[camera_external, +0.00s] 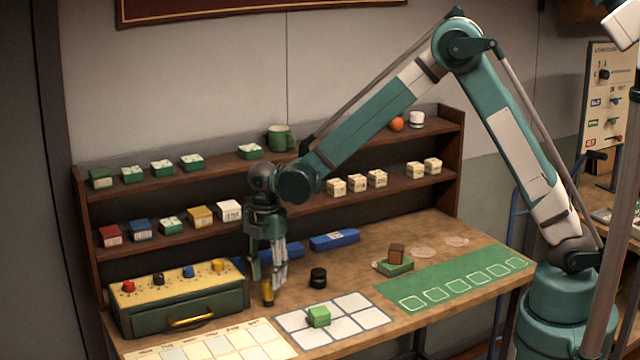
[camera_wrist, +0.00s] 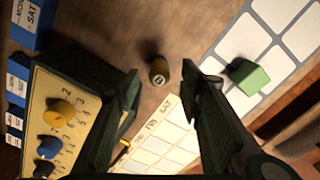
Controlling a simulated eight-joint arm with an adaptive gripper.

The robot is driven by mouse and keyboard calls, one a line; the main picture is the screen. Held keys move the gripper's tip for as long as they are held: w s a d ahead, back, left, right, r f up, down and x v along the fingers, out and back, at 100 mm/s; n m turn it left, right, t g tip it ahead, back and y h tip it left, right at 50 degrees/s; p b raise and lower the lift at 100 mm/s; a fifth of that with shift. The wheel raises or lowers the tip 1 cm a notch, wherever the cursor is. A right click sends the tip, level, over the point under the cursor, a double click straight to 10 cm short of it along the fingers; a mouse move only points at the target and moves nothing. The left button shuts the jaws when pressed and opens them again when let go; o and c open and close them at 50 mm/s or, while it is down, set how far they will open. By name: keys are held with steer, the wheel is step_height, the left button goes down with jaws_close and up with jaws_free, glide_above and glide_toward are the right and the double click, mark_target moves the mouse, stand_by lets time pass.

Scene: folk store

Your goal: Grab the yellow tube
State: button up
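The yellow tube (camera_external: 268,293) is a small upright cylinder on the wooden table, between the green drawer box and the white grid. In the wrist view the tube (camera_wrist: 159,72) shows from above, yellow-brown with a dark top and a pale mark. My gripper (camera_external: 267,279) points down just above it. In the wrist view its two fingers (camera_wrist: 160,85) are spread apart, with the tube seen in the gap near the tips. Nothing is held. I cannot tell how far the fingertips are above the tube.
The green drawer box (camera_external: 178,305) with colored knobs stands close on the left. A black jar (camera_external: 318,278) is to the right. A green block (camera_external: 318,317) sits on the grid (camera_external: 347,329). Blue boxes (camera_external: 335,239) stand behind. A calendar sheet (camera_external: 222,346) lies in front.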

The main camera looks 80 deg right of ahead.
mark_target(268, 290)
steer(key=shift+f, duration=0.2)
steer(key=shift+f, duration=2.5)
steer(key=c, duration=0.8)
